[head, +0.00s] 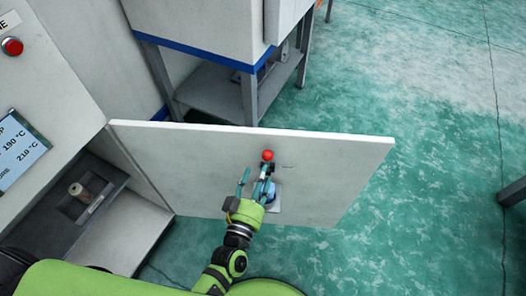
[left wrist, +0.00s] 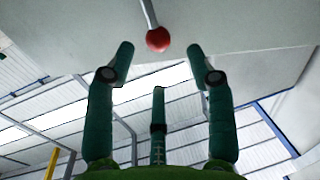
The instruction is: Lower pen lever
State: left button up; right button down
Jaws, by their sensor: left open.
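The lever shows as a red ball knob (head: 267,155) at the white panel in the head view. In the left wrist view the red knob (left wrist: 158,40) sits on the end of a thin metal rod. My left gripper (head: 258,177) is open in front of the panel, just below the knob in the picture. In the left wrist view its green fingers (left wrist: 159,55) are spread to either side of the knob, with the knob near the fingertip gap and nothing held. The lever's base is mostly hidden behind the gripper. My right gripper is not in view.
The white panel (head: 330,160) stands out across the middle. At the left is a machine with a red button (head: 12,46) and a temperature display (head: 18,148). A grey-legged table (head: 215,100) stands behind the panel. The green floor at right (head: 430,170) is largely clear.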

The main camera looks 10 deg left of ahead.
aim_at(266, 160)
pick_arm(q)
jog(key=w, duration=0.4)
jog(key=w+d, duration=0.1)
jog(key=w, duration=0.1)
jog(key=shift+w, duration=0.3)
grip_shut()
